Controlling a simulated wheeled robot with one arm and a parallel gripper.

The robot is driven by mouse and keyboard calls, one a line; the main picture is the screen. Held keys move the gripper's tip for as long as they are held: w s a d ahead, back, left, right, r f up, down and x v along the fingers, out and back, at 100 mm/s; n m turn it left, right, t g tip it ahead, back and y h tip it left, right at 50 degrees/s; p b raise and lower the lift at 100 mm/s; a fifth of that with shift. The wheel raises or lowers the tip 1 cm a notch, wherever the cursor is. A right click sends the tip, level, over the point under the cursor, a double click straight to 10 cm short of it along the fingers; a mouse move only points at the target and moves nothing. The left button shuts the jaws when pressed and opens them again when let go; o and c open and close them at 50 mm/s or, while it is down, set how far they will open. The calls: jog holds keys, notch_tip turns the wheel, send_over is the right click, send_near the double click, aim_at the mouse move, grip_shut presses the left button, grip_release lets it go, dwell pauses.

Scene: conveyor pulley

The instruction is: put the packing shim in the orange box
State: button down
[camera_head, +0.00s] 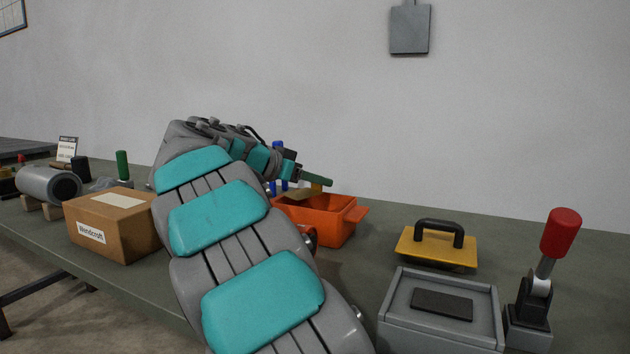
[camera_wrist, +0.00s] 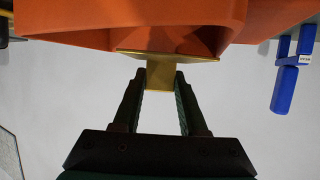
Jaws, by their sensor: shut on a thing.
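The packing shim (camera_wrist: 162,75) is a brass-coloured piece with a flat plate and a narrower tab. My gripper (camera_wrist: 160,82) is shut on the tab, one dark green finger on each side. The orange box (camera_head: 338,222) stands on the bench, beyond my arm in the head view. In the wrist view the orange box (camera_wrist: 90,20) fills the top, with the shim in front of its opening. In the head view my gripper (camera_head: 318,180) is over the box, and the shim (camera_head: 303,193) shows at its opening. Whether the shim touches the box cannot be told.
A blue object (camera_wrist: 287,85) stands beside the box. A yellow float with a black handle (camera_head: 437,248), a grey case (camera_head: 440,310) and a red-knobbed lever (camera_head: 560,233) are to the right. A cardboard box (camera_head: 112,225) and a grey roller (camera_head: 48,187) are to the left.

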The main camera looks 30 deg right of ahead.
jog(key=shift+f+b, duration=0.3)
jog(key=shift+f, duration=0.05)
jog(key=shift+c, duration=2.2)
grip_release()
jog(key=shift+r, duration=0.1)
jog(key=r+p, duration=0.1)
jog(key=p, duration=0.1)
jog(key=shift+r+p, duration=0.3)
jog(key=shift+r, duration=0.1)
jog(key=b+v, duration=0.1)
jog(key=v, duration=1)
jog(key=shift+s+a+b, duration=0.15)
jog(key=shift+a+b, duration=0.25)
